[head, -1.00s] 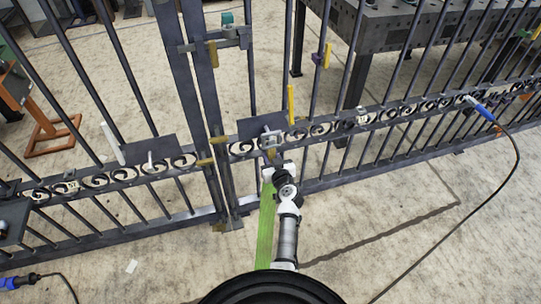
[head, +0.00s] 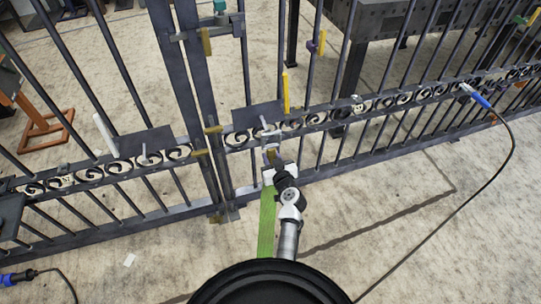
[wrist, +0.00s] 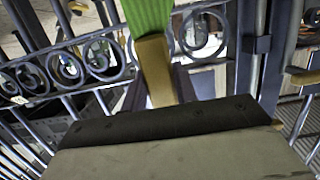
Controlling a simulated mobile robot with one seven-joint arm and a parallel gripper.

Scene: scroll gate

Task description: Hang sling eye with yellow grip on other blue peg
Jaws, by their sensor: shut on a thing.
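The green sling (head: 267,222) hangs from my gripper (head: 271,156) down towards my base. In the wrist view, the sling's green band (wrist: 150,16) runs up from its yellow grip (wrist: 156,70). My gripper is shut on the yellow grip, just in front of the gate's scroll band. A dark plate (head: 246,117) with a pale peg (head: 266,127) is on the gate just above my gripper. A similar plate (head: 140,141) with a pale peg (head: 146,158) is on the left leaf. I cannot make out any blue on these pegs. The sling's eyes are not clear.
The gate (head: 203,115) of upright bars crosses the whole view. A dark table (head: 400,18) stands behind it at the right. A cable with a blue connector (head: 481,100) hangs at the right. An orange stand (head: 45,130) is at the left. Floor in front is mostly clear.

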